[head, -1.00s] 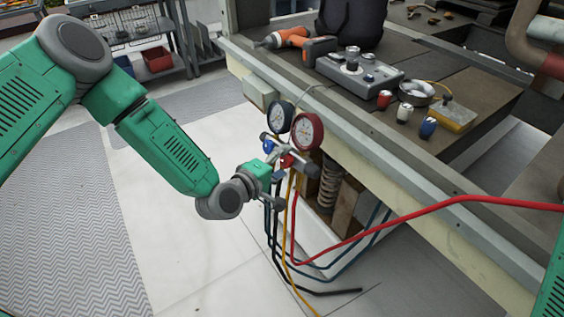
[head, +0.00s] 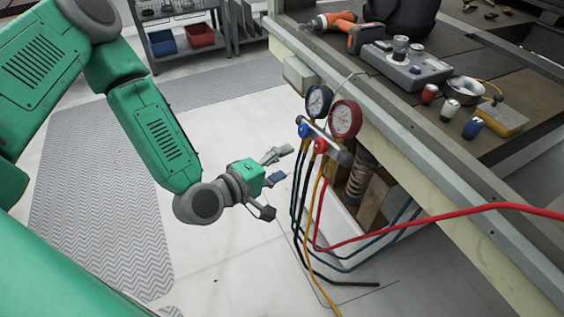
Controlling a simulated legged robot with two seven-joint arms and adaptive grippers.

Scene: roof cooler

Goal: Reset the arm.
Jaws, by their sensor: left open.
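My left arm comes in from the left, and its left gripper (head: 278,182) is open with its fingers spread. It is empty and stands to the left of the gauge set, with a gap of pale floor between them. The gauge set has a blue gauge (head: 319,100) and a red gauge (head: 345,119) on a manifold (head: 325,139) with blue and red knobs. It hangs at the workbench's front edge, with red, yellow, blue and black hoses below it. My right gripper is not in view.
The workbench (head: 455,205) runs along the right, with an orange drill (head: 348,28), a grey device (head: 407,68), small cans and a yellow block (head: 502,117) on top. A shelf with red and blue bins (head: 199,35) stands at the back. The floor left of the gauges is clear.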

